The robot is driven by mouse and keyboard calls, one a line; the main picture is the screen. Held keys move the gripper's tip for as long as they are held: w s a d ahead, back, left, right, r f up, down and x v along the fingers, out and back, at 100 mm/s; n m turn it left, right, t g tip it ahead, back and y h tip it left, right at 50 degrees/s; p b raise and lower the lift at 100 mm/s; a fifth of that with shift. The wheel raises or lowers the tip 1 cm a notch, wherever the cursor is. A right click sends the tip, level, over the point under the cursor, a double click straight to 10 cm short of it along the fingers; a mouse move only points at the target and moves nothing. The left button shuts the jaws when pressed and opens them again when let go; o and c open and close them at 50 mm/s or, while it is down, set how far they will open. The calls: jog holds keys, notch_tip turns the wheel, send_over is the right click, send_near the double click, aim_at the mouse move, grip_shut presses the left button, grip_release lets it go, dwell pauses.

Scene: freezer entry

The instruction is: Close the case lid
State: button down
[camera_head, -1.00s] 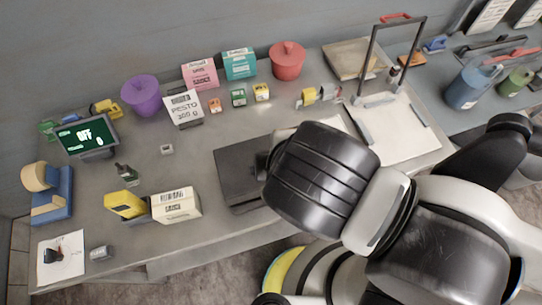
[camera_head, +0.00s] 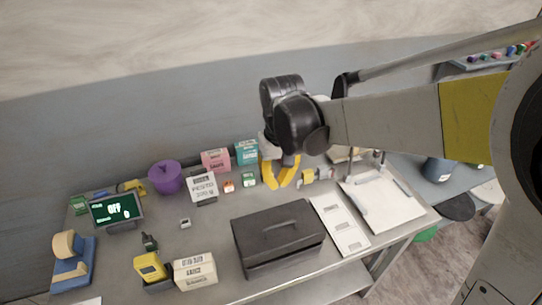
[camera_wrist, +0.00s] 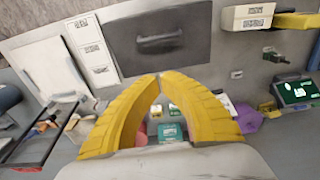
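The dark grey case (camera_head: 248,252) stands on the grey worktop in the head view. Its lid (camera_head: 272,232), with a handle (camera_head: 283,222) on it, lies flat over the body and looks shut; no open gap shows. In the wrist view the case (camera_wrist: 190,28) is at the top centre, beyond the fingertips. My gripper (camera_head: 279,184) has yellow fingers and is above the worktop behind the case, apart from it. In the wrist view the fingertips (camera_wrist: 160,76) come together with nothing between them.
A white panel with labels (camera_head: 340,228) lies right of the case, beside a white board with a frame (camera_head: 385,205). Left are a white carton (camera_head: 194,270) and a yellow device (camera_head: 149,266). Small boxes and a purple pot (camera_head: 165,178) stand along the back.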

aim_at(282, 223)
jog(key=f, duration=0.3)
jog(key=s+f+b, duration=0.1)
jog(key=f, duration=0.6)
jog(key=shift+s+d+f+b, duration=0.2)
jog(key=shift+s+b, duration=0.1)
jog(key=shift+b, duration=0.05)
jog(key=shift+s+d+f, duration=0.1)
jog(key=shift+s+f, duration=0.25)
jog(key=shift+s+d+f+b, duration=0.25)
jog(key=shift+s+f+b, duration=0.55)
jog(key=shift+b, duration=0.3)
jog(key=shift+s, duration=0.2)
